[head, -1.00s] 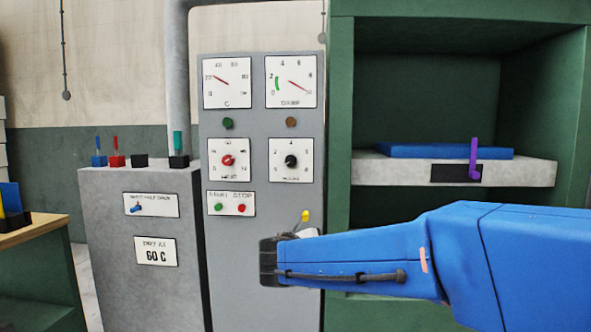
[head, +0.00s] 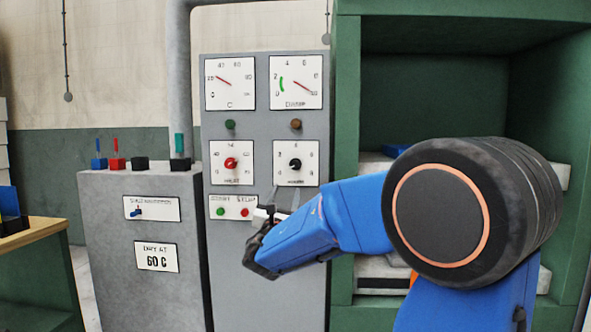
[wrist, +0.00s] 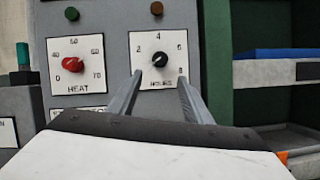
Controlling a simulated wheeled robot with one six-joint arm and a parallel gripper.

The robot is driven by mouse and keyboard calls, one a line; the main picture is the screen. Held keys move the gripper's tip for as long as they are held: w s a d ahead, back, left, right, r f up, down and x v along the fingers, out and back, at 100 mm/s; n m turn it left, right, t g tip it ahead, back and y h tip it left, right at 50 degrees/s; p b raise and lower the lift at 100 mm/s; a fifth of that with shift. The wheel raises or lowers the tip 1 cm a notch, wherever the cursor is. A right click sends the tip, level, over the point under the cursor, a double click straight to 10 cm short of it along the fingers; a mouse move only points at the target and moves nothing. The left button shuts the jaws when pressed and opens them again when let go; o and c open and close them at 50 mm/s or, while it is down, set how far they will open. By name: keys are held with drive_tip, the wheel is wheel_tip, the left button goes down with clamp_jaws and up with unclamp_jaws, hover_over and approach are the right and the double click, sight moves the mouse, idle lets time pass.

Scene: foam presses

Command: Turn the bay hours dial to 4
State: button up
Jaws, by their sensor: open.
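The hours dial (head: 295,163) is a black knob on a white plate on the grey panel, right of the red heat knob. My gripper (head: 284,193) is open and empty just below the dial plate. In the wrist view my two fingers (wrist: 160,78) stand apart, one either side below the knob, seemingly short of it.
The red heat knob (wrist: 73,64) is close on the left. Below it are the green start button (head: 221,211) and red stop button (head: 245,212), near my gripper. A green press cabinet (head: 343,90) stands to the right of the panel.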

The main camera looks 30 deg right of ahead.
sight(295, 167)
drive_tip(key=x, duration=1.6)
drive_tip(key=shift+d+r, duration=0.1)
drive_tip(key=shift+c, duration=0.3)
drive_tip(key=c, duration=1)
